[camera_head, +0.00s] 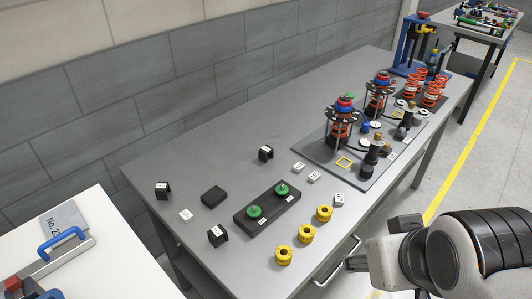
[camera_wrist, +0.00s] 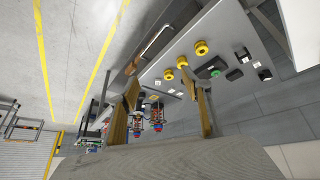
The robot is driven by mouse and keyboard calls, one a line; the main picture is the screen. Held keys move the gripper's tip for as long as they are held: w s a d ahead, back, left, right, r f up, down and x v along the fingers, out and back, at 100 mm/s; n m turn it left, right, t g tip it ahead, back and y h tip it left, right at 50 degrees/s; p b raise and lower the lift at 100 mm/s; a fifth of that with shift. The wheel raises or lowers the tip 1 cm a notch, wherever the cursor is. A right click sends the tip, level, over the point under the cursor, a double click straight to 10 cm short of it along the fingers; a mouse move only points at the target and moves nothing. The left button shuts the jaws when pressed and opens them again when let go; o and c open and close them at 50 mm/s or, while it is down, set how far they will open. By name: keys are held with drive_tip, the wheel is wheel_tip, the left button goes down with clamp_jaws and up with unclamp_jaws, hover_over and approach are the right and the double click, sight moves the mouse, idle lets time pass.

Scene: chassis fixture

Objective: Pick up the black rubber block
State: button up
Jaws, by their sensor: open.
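The black rubber block (camera_head: 214,196), a plain flat dark block, lies on the grey table left of the dark base with green knobs. It seems to be the small dark shape (camera_wrist: 234,74) in the wrist view, though it is tiny there. My gripper (camera_wrist: 160,78) shows in the wrist view with its two tan fingers wide apart and nothing between them. It is well away from the block, off the table's front side. In the head view my arm is at the lower right and its fingers are not clearly visible.
Labelled black clips (camera_head: 162,190), (camera_head: 217,235) and a white piece (camera_head: 185,215) surround the block. The green-knobbed base (camera_head: 267,207) and yellow rings (camera_head: 307,234) stand to its right. Tall spring assemblies (camera_head: 341,125) stand farther back. The table's back left is clear beside the wall.

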sight(269, 152)
drive_tip(key=w+d+r+n+t, duration=0.1)
drive_tip(key=w+n+t, duration=0.1)
drive_tip(key=w+n, duration=0.75)
drive_tip(key=w+d+r+n+t, duration=0.15)
drive_tip(key=w+n, duration=0.25)
drive_tip(key=w, duration=1)
drive_tip(key=w+r+n+t, duration=0.2)
drive_tip(key=w+n, duration=0.5)
drive_tip(key=w, duration=0.5)
drive_tip(key=w+a+f+n+y, duration=0.4)
drive_tip(key=w+a+f+n, duration=0.3)
drive_tip(key=w+n, duration=0.45)
drive_tip(key=a+f+n+y, duration=0.2)
drive_tip(key=f+n, duration=0.2)
drive_tip(key=a+f+n+g+y, duration=0.1)
drive_tip(key=a+f+n+y, duration=0.1)
drive_tip(key=a+f+n, duration=0.1)
drive_tip(key=a+f+n+g+y, duration=0.1)
drive_tip(key=a+f+n+y, duration=0.1)
drive_tip(key=f+n, duration=0.3)
drive_tip(key=shift+w+a+f, duration=0.1)
drive_tip(key=shift+w+f, duration=0.05)
drive_tip(key=shift+f, duration=0.45)
drive_tip(key=shift+w+a+f, duration=0.1)
drive_tip(key=shift+w+f, duration=0.05)
drive_tip(key=shift+f, duration=0.4)
drive_tip(key=shift+s+a+f+n+y, duration=0.2)
drive_tip(key=shift+f+n+y, duration=0.1)
drive_tip(key=shift+f+n, duration=0.2)
drive_tip(key=shift+r, duration=0.1)
